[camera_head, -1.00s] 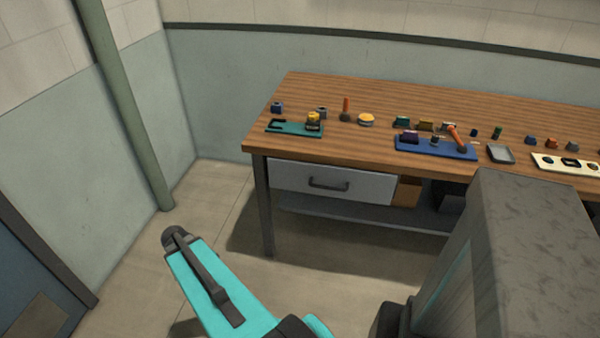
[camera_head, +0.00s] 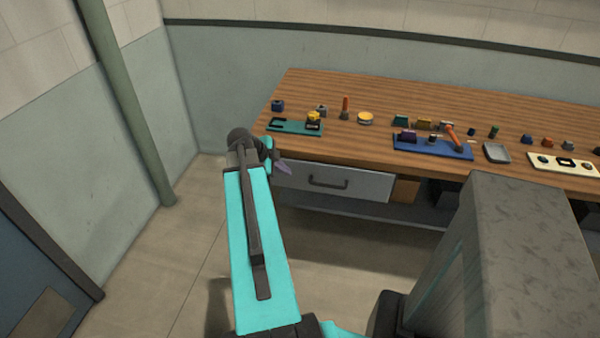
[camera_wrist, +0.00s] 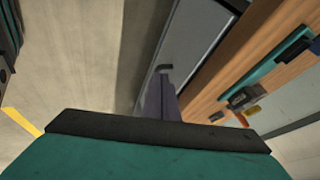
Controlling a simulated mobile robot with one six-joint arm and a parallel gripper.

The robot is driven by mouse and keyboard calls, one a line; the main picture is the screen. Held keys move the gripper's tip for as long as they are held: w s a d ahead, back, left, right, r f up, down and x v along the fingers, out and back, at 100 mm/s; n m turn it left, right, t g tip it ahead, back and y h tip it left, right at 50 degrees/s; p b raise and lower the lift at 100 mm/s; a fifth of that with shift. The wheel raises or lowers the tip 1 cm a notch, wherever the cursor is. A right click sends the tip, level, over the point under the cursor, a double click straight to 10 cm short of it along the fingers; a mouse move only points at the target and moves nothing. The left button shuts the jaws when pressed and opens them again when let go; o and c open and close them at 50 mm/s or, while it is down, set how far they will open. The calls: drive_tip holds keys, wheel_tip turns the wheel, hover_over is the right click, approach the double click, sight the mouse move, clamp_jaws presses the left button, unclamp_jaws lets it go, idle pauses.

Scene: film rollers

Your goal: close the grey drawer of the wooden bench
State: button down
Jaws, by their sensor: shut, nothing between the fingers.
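The grey drawer (camera_head: 345,181) is under the left part of the wooden bench (camera_head: 360,155), with a dark bar handle (camera_head: 328,182) on its front. How far the drawer stands out is hard to tell from here. My gripper (camera_head: 283,168) is shut and empty, in front of the drawer's left end in the head view and left of the handle. In the wrist view the gripper (camera_wrist: 161,82) points toward the grey drawer front (camera_wrist: 195,35). I cannot tell whether it touches it.
A green tray (camera_head: 283,125), a blue tray (camera_head: 420,148) and several small parts lie on the bench top. A green pipe (camera_head: 130,110) stands at the left wall. A lower shelf (camera_head: 400,212) runs under the drawer. The floor left of the bench is clear.

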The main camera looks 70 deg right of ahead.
sight(302, 168)
idle(0.4)
drive_tip(key=shift+s+d+f+p, duration=0.45)
drive_tip(key=shift+d+f+p, duration=0.2)
drive_tip(key=shift+d+f, duration=0.8)
drive_tip(key=shift+s+d+f+p, duration=0.6)
drive_tip(key=shift+d+f, duration=0.6)
drive_tip(key=shift+d, duration=0.4)
drive_tip(key=shift+s+d+f+p, duration=0.35)
drive_tip(key=shift+d+f+p, duration=0.35)
drive_tip(key=shift+d+f, duration=0.75)
drive_tip(key=shift+d, duration=0.15)
drive_tip(key=shift+w+d+b, duration=0.15)
drive_tip(key=shift+d+b, duration=0.55)
drive_tip(key=shift+b, duration=0.2)
drive_tip(key=shift+d+b, duration=0.45)
drive_tip(key=shift+d, duration=0.05)
drive_tip(key=shift+r, duration=0.1)
drive_tip(key=shift+a, duration=0.1)
